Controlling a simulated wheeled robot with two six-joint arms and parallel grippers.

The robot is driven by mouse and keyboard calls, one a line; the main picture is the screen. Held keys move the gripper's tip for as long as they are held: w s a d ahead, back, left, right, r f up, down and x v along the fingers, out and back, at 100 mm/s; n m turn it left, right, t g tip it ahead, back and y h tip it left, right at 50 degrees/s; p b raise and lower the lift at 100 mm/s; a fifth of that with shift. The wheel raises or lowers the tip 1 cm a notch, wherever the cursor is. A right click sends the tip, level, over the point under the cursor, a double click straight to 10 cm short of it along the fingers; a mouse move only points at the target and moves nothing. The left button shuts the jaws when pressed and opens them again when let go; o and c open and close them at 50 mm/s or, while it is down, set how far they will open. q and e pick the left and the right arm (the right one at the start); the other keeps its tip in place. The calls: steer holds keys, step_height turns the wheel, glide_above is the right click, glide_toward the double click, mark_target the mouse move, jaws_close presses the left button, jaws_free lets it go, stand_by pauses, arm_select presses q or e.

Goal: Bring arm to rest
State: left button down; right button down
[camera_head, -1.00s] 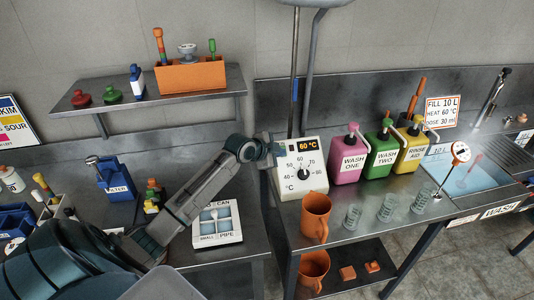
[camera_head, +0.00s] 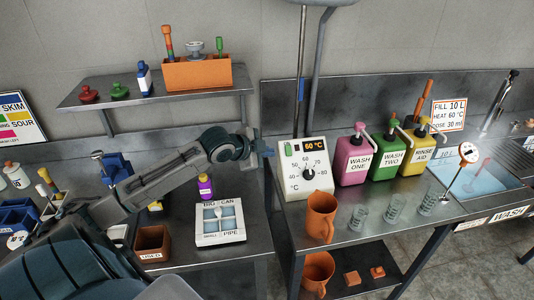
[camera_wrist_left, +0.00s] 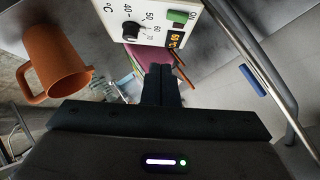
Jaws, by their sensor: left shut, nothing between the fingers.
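My left arm reaches in from the left in the head view, over the left counter. My left gripper (camera_head: 262,147) is shut and empty, just left of the white temperature box (camera_head: 305,166), which has a dial and a display reading 60 °C. In the left wrist view the shut fingers (camera_wrist_left: 160,84) point toward the box (camera_wrist_left: 150,22), with its green button and dial beside them. Whether the fingertips touch the box cannot be told. My right gripper is in neither view.
An orange jug (camera_head: 320,217) stands in front of the box. Pink (camera_head: 354,160), green (camera_head: 386,156) and yellow (camera_head: 415,150) pump bottles stand to its right, with several glasses before them. A shelf (camera_head: 155,98) hangs above the arm. A pipe-labelled tray (camera_head: 220,222) and brown holder (camera_head: 152,243) lie below it.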

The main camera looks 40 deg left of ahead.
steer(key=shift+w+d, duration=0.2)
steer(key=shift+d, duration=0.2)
